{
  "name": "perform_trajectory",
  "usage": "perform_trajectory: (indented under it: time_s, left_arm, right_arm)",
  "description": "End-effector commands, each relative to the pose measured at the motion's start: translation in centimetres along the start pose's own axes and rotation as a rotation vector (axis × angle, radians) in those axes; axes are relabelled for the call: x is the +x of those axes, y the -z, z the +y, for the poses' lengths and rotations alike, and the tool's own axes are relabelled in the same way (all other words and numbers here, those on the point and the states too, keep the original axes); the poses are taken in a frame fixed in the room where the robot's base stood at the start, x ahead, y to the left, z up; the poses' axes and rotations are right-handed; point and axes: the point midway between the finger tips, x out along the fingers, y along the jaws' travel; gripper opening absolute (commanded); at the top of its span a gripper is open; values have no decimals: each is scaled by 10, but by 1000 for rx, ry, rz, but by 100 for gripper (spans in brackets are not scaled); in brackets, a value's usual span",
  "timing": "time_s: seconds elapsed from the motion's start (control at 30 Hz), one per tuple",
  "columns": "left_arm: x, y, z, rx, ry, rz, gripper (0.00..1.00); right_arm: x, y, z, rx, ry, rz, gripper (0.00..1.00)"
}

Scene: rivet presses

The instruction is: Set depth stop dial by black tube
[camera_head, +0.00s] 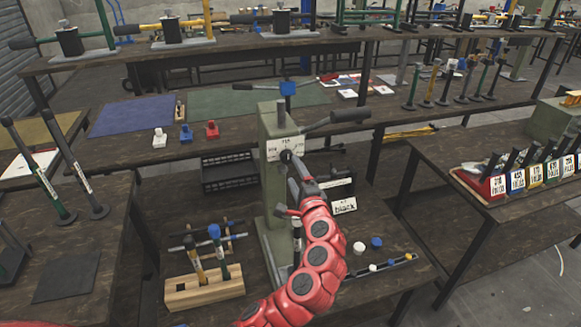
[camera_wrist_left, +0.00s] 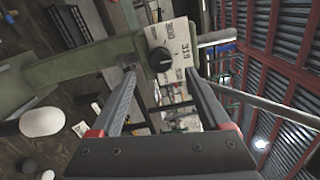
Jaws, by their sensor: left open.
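The green press (camera_head: 274,195) stands on the near bench with a white dial plate (camera_head: 275,151) near its top. The depth stop dial is a small black knob (camera_head: 286,156). In the left wrist view the black knob (camera_wrist_left: 161,59) shows on the white plate (camera_wrist_left: 176,48), which bears small numbers. My left gripper (camera_head: 292,168) faces the dial. Its fingers (camera_wrist_left: 160,72) are open, one on each side of the knob; I cannot tell if they touch it. A white card reading "black" (camera_head: 345,206) stands right of the press. I cannot identify a black tube for certain.
A wooden block (camera_head: 205,292) with upright tools stands left of the press. White and blue caps (camera_head: 376,242) lie to the right. A rack of coloured, numbered holders (camera_head: 517,182) stands on the right bench. Tall dark tools (camera_head: 75,165) stand at the left.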

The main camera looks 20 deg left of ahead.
Motion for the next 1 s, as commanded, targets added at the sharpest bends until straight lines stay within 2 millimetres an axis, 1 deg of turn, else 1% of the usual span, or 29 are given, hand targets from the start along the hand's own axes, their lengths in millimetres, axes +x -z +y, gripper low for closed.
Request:
perform_trajectory:
  time_s: [0.03, 0.2, 0.3, 0.43, 0.5, 0.6, 1.0]
  left_arm:
    - [-14, 2, 1, -1, 5, 5, 80]
    - [-57, 2, 3, 0, 1, 5, 80]
    - [-79, 2, 1, 0, 2, 4, 80]
    - [-99, 1, 2, 1, 0, 2, 80]
    - [-107, 2, 1, 0, 1, 4, 80]
    - [-112, 1, 0, 0, 0, 2, 80]
    - [-113, 0, 0, 0, -1, -1, 80]
  right_arm:
    - [-4, -1, 0, 0, 0, 0, 62]
    - [-11, -2, -1, 0, 0, 0, 62]
    - [-15, -2, -1, 0, 0, 0, 62]
    - [-17, -3, -1, 0, 0, 0, 62]
    - [-18, -3, -1, 0, 0, 0, 62]
    - [-18, -3, -1, 0, 0, 0, 62]
    - [-18, -3, -1, 0, 0, 0, 62]
